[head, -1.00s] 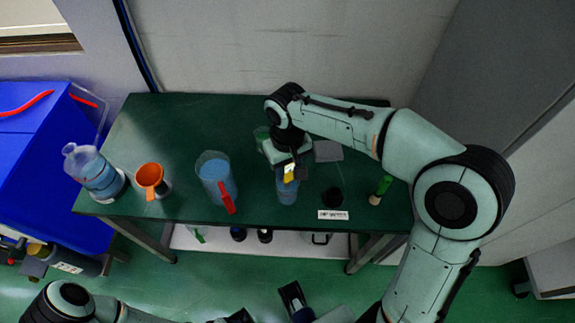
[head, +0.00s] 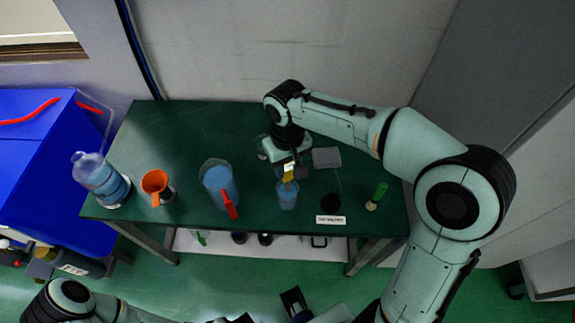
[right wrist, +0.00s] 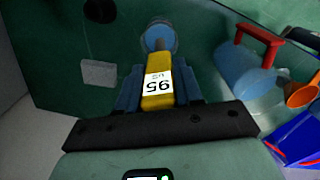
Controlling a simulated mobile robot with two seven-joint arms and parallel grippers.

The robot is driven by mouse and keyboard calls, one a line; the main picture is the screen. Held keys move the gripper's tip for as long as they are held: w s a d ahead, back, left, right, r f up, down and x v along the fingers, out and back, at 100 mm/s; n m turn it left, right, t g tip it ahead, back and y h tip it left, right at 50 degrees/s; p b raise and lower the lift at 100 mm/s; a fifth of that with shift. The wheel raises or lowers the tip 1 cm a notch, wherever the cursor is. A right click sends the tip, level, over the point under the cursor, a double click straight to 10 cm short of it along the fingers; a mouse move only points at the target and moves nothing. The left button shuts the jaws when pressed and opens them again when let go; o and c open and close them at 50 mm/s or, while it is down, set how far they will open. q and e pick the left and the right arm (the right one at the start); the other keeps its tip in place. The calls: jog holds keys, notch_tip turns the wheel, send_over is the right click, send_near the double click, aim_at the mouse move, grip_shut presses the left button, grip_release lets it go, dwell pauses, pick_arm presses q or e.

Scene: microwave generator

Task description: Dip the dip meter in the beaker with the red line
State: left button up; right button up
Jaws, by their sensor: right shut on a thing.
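The yellow dip meter (head: 288,171) is in my right gripper (head: 288,163). In the right wrist view the meter (right wrist: 157,82) shows a label reading 95, between the blue fingers of my shut right gripper (right wrist: 158,88). A small clear beaker (head: 287,198) with blue liquid stands on the green table just in front of the meter; it also shows past the meter's far end in the right wrist view (right wrist: 158,36). The meter's tip is hard to see, so I cannot tell whether it is in the liquid. No red line can be made out on this beaker.
A larger jug (head: 220,182) of blue liquid with a red handle (head: 229,204) stands left of the beaker. Further left are an orange funnel (head: 154,183) and a flask (head: 95,172).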

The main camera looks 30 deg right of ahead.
jog(key=shift+r+p, duration=1.65)
jog(key=shift+r, duration=0.75)
pick_arm(q)
jog(key=r, duration=0.1)
jog(key=w+r, duration=0.1)
jog(key=r, duration=0.2)
jog(key=shift+w, duration=0.25)
pick_arm(e)
jog(key=shift+f, duration=0.1)
